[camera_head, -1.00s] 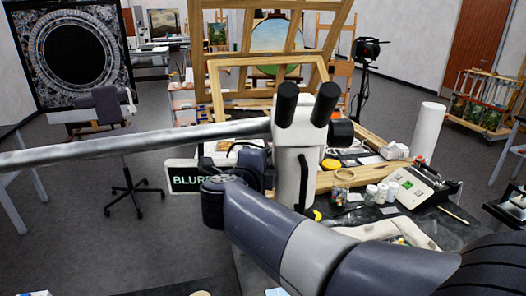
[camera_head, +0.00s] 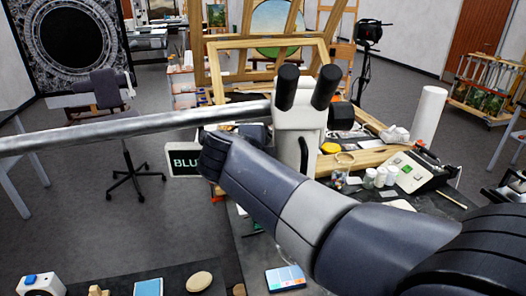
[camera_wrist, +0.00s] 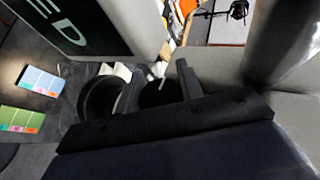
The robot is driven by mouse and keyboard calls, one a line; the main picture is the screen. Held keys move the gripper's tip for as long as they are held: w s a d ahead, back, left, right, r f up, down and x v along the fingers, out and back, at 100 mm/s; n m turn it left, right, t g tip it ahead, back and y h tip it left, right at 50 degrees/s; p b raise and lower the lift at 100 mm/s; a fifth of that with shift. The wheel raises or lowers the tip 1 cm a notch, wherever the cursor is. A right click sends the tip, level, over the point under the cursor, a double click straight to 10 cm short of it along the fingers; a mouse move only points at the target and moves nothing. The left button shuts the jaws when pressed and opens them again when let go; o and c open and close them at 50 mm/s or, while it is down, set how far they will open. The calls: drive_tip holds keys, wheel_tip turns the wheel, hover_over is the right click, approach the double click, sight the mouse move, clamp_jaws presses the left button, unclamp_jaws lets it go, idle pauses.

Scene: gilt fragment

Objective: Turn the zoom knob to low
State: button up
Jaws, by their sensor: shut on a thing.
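The white microscope (camera_head: 297,118) with two black eyepieces hangs on a grey boom (camera_head: 150,132) in the head view. In the wrist view, the two fingers of my gripper (camera_wrist: 157,82) stand on either side of a dark round knob (camera_wrist: 156,96), which looks like the zoom knob. The gripper is shut on it. The knob's marks and setting cannot be read. In the head view my wrist hides the fingers and this knob. A dark sign (camera_head: 183,161) reads "BLU", its rest covered by my wrist; its other end shows "ED" in the wrist view (camera_wrist: 70,30).
Another black knob (camera_head: 342,115) sticks out on the microscope's right. Jars (camera_head: 380,177), a device with a green screen (camera_head: 410,172) and wooden frames crowd the table on the right. Colour cards (camera_wrist: 38,82) and a phone-like colour panel (camera_head: 285,278) lie nearby. A chair (camera_head: 110,100) stands left.

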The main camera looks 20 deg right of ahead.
drive_tip(key=o, duration=0.7)
drive_tip(key=shift+f, duration=0.1)
drive_tip(key=b+v, duration=0.1)
drive_tip(key=v, duration=0.9)
drive_tip(key=shift+s+a+b, duration=0.15)
drive_tip(key=shift+s+b, duration=0.15)
drive_tip(key=shift+w, duration=0.1)
drive_tip(key=p+x, duration=0.1)
drive_tip(key=x, duration=0.9)
drive_tip(key=shift+w+d+p, duration=0.2)
drive_tip(key=shift+w+p, duration=0.05)
drive_tip(key=shift+p, duration=0.05)
